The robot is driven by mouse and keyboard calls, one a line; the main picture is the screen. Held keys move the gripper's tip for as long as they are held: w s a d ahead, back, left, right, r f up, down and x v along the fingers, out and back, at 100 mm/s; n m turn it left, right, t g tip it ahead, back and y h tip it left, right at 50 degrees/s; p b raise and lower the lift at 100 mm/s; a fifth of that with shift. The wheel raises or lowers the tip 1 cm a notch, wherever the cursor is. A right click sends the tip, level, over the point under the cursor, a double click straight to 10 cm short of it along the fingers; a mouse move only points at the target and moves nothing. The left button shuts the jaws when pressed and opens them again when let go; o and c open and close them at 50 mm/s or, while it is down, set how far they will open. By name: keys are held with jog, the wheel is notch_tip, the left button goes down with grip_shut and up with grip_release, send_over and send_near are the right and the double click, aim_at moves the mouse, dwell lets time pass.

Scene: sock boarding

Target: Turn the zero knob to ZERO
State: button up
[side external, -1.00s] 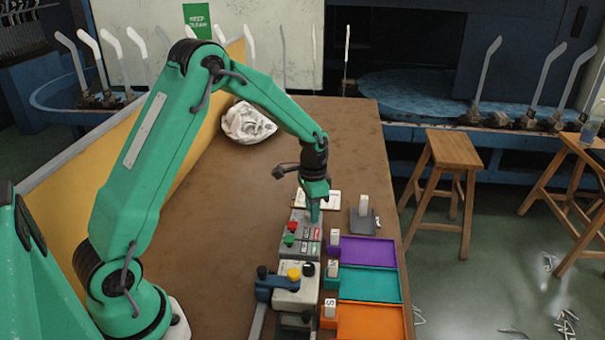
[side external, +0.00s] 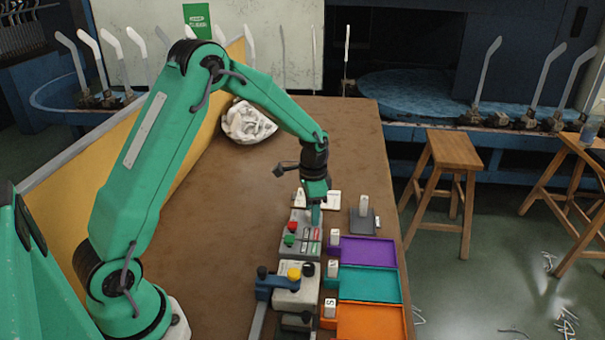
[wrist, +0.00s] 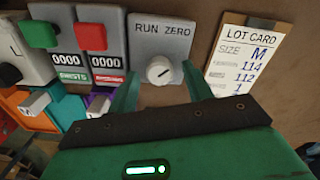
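The zero knob (wrist: 159,70) is a round white dial with a dark line on its face, on a grey panel (wrist: 150,35) lettered RUN at left and ZERO at right. The line slants up to the right, on the ZERO side. My gripper (wrist: 160,88) is open in the wrist view, one green finger on each side of the knob's near edge, with visible gaps. In the side external view my gripper (side external: 315,215) points down over the far end of the grey control box (side external: 299,243) and hides the knob.
Green (wrist: 41,34) and red (wrist: 91,36) buttons with counters sit left of the knob. A lot card (wrist: 250,60) lies to its right. Purple (side external: 368,251), teal (side external: 370,284) and orange (side external: 370,322) trays line the table's right side. The table left of the box is clear.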

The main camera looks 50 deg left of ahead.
jog(key=shift+r, duration=3.85)
jog(key=shift+r, duration=0.1)
jog(key=s+d+r+n+t, duration=0.2)
jog(key=s+d+r+t, duration=0.15)
jog(key=s+r, duration=0.75)
jog(key=s+d+r+n+t, duration=0.1)
jog(key=s+d, duration=0.1)
jog(key=s, duration=0.5)
jog(key=s+d+r+n+t, duration=0.1)
jog(key=s+n, duration=0.1)
jog(key=s, duration=0.5)
jog(key=shift+d+r, duration=0.35)
